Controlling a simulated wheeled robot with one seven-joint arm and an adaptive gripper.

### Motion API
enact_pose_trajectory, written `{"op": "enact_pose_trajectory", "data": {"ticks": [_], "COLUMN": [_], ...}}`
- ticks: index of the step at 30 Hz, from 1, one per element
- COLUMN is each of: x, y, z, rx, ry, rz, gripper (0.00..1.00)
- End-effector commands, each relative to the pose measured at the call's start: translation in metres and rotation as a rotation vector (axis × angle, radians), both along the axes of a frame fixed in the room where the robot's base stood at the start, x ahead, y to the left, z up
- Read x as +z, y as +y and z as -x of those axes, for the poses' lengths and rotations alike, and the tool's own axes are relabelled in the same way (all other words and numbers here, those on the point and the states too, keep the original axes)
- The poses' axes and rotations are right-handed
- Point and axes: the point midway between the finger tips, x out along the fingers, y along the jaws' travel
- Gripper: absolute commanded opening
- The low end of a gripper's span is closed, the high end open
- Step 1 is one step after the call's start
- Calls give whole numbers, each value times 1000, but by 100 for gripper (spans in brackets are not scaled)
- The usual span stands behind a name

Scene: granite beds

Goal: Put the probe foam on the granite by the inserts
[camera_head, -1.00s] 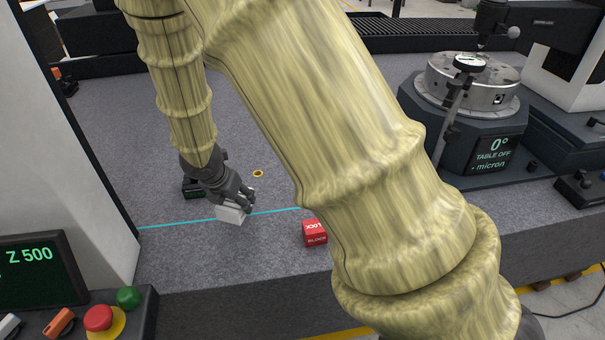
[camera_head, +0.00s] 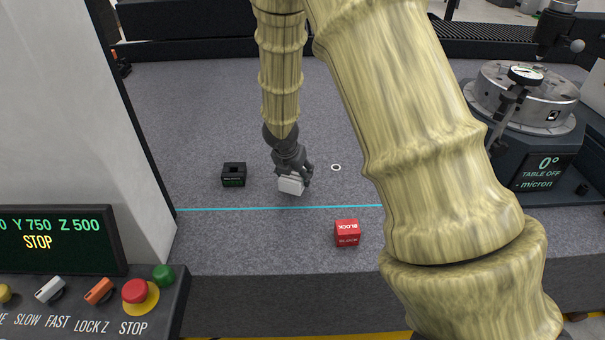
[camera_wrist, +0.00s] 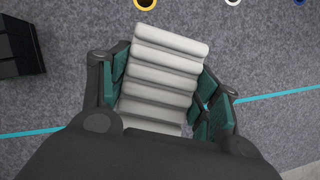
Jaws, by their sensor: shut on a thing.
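The probe foam is a pale grey ribbed block (camera_wrist: 165,75), and it also shows in the head view (camera_head: 291,186). My gripper (camera_head: 299,178) is shut on it, with green-padded fingers on both sides in the wrist view (camera_wrist: 160,92). The foam is on the far side of the cyan line in the head view; whether it touches the granite (camera_head: 200,110) I cannot tell. The inserts look like small rings: yellow (camera_wrist: 146,4), white (camera_wrist: 232,2) and blue (camera_wrist: 299,2), just beyond the foam. The white one also shows in the head view (camera_head: 336,167); my arm hides others.
A black box (camera_head: 233,175) stands left of the foam. A red block (camera_head: 347,233) sits nearer the front edge. A rotary table with a dial gauge (camera_head: 526,75) is at right; a control panel (camera_head: 85,300) is at front left. Granite behind the foam is clear.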

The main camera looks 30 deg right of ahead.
Motion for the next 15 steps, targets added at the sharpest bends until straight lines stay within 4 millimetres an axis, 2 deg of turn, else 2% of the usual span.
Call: {"op": "enact_pose_trajectory", "data": {"ticks": [4,15], "x": [-2,-3], "y": [-18,-37], "z": [-9,-19], "rx": [-3,-2], "ry": [0,-1], "rz": [-2,-2], "gripper": [45,45]}}
